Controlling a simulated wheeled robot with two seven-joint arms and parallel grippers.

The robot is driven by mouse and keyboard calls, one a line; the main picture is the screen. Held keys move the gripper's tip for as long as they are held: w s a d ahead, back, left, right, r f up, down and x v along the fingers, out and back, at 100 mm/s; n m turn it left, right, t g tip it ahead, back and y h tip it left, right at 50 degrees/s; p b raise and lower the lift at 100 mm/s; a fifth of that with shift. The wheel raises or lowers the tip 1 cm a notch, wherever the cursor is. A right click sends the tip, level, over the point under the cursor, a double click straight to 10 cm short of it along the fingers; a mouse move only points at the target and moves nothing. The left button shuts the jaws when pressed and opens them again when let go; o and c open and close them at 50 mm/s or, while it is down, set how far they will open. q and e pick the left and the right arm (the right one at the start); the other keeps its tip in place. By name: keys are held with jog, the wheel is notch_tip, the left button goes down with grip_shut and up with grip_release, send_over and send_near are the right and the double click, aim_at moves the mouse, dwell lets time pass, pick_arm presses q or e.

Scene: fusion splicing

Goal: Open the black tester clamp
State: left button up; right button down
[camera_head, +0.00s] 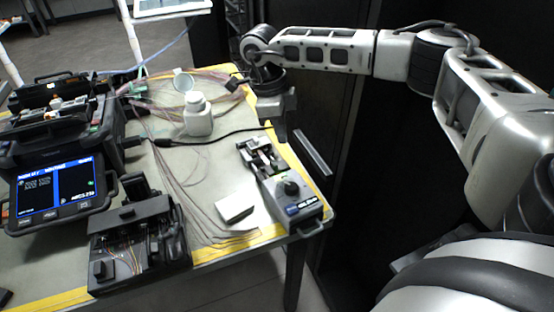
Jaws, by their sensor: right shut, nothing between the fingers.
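A grey tester (305,207) with a round dark knob sits at the table's right front corner. The black clamp (262,157) is on its far end; I cannot tell clearly whether its cover is open. My right gripper (279,137) points down just beyond and to the right of the clamp, near the table's right edge. It is shut with nothing in it and looks apart from the clamp. My left gripper is out of view.
A splicer with a lit screen (52,190) stands at the left. A black open device (138,245) is at the front. A white bottle (198,116), a small white block (235,208) and thin loose fibres lie between. A black cable (205,141) crosses the table.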

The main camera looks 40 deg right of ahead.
jog(key=shift+d+r+p, duration=0.35)
jog(key=shift+r+p, duration=0.25)
jog(key=shift+r, duration=0.3)
jog(key=shift+d+r+p, duration=0.3)
jog(key=shift+r+p, duration=0.25)
jog(key=shift+r, duration=0.3)
